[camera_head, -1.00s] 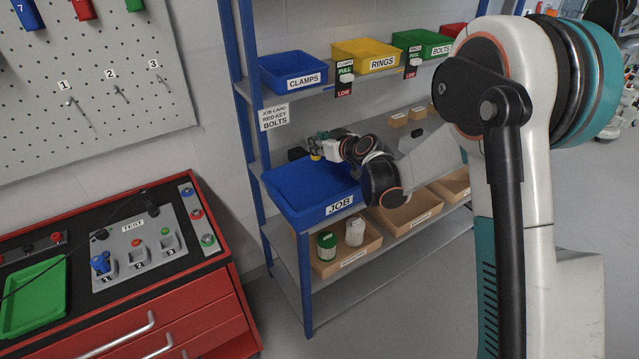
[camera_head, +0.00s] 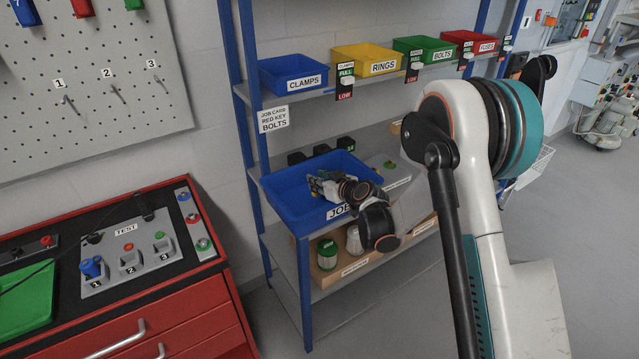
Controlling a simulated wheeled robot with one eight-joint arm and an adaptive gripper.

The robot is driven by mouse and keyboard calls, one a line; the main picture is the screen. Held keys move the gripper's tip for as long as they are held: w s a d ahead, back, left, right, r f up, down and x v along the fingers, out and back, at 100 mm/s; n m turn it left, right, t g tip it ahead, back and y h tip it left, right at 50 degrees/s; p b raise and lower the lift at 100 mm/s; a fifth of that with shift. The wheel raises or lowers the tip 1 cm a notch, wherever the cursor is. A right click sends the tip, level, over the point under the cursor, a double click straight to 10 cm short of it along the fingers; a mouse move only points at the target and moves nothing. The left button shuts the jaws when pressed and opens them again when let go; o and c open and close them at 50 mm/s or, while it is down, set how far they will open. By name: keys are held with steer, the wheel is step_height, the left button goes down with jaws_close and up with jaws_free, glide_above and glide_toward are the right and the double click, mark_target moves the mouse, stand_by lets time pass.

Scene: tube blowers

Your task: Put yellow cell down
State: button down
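My gripper (camera_head: 316,183) is small in the head view, low over or inside the blue JOB bin (camera_head: 285,186) on the middle shelf. My arm reaches in from the right, and my wrist hangs over the bin's front right part. I cannot make out the yellow cell now; the gripper or the bin may hide it. The fingers are too small to tell whether they are open or shut, or whether they hold anything.
Labelled bins, CLAMPS (camera_head: 292,75), RINGS (camera_head: 366,58), BOLTS (camera_head: 424,47) and FUSES (camera_head: 470,40), line the shelf above. Several black items (camera_head: 320,150) stand behind the JOB bin. A cardboard box (camera_head: 345,266) sits below. The red bench (camera_head: 170,315) with its TEST panel is at left.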

steer(key=c, duration=1.3)
jaws_free()
steer(key=shift+r, duration=0.15)
steer(key=p+v, duration=0.3)
steer(key=v, duration=0.9)
